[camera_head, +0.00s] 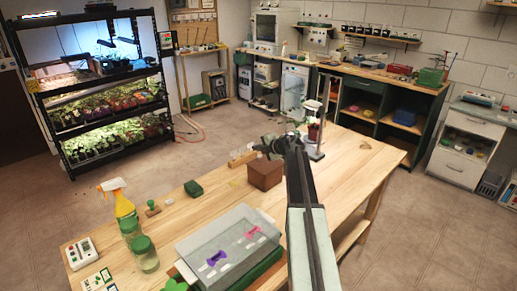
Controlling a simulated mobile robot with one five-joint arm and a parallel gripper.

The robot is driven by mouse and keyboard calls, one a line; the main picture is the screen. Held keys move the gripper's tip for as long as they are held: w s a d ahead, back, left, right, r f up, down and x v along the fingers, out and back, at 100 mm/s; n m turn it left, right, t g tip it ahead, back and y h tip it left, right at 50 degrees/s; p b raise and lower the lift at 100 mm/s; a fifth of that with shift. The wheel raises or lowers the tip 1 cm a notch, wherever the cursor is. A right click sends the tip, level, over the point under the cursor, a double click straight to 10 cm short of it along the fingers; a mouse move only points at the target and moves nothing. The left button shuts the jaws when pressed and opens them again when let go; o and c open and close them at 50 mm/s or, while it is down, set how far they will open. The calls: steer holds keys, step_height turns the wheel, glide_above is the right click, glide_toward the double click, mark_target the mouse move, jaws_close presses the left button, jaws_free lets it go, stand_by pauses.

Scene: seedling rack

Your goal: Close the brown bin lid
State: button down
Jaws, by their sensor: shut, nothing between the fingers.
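A brown bin (265,176) stands on the wooden table (345,170), left of my arm. Its top looks flat and brown, but part of its back and right side is hidden by my arm and gripper. I cannot tell for sure how its lid sits. My gripper (259,147) is above and behind the bin in the picture, pointing left. It is small and dark here; it looks shut and holds nothing that I can see. I cannot tell whether it touches the bin.
A clear tub (225,250) with pink and purple things stands at the front. A white stand (321,125) is behind my arm. Table room is free at the right.

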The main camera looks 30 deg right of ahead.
step_height(320, 180, up, 13)
steer(key=p, duration=1.2)
steer(key=shift+w+a, duration=0.25)
steer(key=shift+w, duration=0.05)
steer(key=shift+d+f, duration=0.1)
